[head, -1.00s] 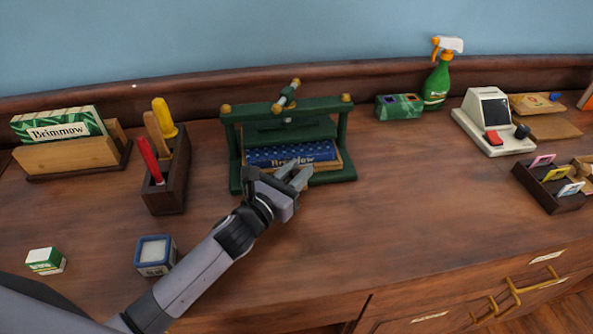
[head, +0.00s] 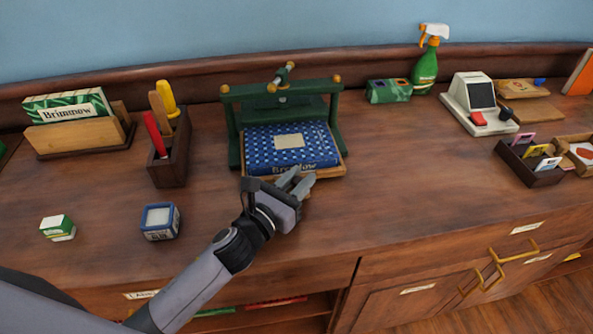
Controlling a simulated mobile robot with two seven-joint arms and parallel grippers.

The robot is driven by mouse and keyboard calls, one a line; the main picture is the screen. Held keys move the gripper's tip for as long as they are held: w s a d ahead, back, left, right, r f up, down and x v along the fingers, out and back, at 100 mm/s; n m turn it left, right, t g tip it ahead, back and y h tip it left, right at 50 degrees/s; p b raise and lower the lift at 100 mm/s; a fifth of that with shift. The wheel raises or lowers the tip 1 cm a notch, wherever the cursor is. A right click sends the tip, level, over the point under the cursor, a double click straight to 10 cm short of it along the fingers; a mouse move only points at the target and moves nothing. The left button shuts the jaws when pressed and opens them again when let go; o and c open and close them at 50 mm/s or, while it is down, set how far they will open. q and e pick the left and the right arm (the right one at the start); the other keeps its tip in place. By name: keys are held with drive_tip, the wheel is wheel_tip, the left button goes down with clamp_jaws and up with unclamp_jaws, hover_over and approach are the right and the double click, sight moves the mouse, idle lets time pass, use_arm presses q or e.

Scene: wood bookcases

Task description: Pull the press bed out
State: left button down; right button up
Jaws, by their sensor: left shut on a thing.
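The green book press (head: 337,113) with gold knobs stands at the middle back of the wooden top. Its wooden press bed (head: 331,172) extends forward out of the frame. A blue patterned book (head: 262,146) with a pale cover label lies flat on the bed. My left gripper (head: 297,181) is at the front edge of the bed, shut on its front part, which the fingers mostly hide. My right gripper is not in view.
A tool holder (head: 168,165) and a book rack (head: 82,140) stand left of the press. A blue-white box (head: 160,222) and a small green-white box (head: 58,228) sit at front left. A spray bottle (head: 425,72), a card machine (head: 478,103) and a card tray (head: 530,165) stand right.

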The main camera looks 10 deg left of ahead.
use_arm(q)
drive_tip(key=s+d, duration=0.1)
drive_tip(key=s, duration=0.1)
drive_tip(key=s+d, duration=0.1)
drive_tip(key=s, duration=0.2)
drive_tip(key=s+d, duration=0.1)
drive_tip(key=s, duration=0.2)
drive_tip(key=shift+s+d+r, duration=0.1)
drive_tip(key=shift+d+r, duration=0.15)
drive_tip(key=shift+r, duration=0.1)
drive_tip(key=c, duration=1)
unclamp_jaws()
drive_tip(key=shift+f, duration=0.1)
drive_tip(key=shift+s+a+f, duration=0.1)
drive_tip(key=shift+s, duration=0.15)
drive_tip(key=b+v, duration=0.1)
drive_tip(key=v, duration=0.4)
drive_tip(key=shift+s, duration=0.15)
drive_tip(key=shift+s+a+b, duration=0.3)
drive_tip(key=shift+s+b, duration=0.05)
drive_tip(key=shift+s, duration=0.3)
drive_tip(key=shift+s, duration=0.1)
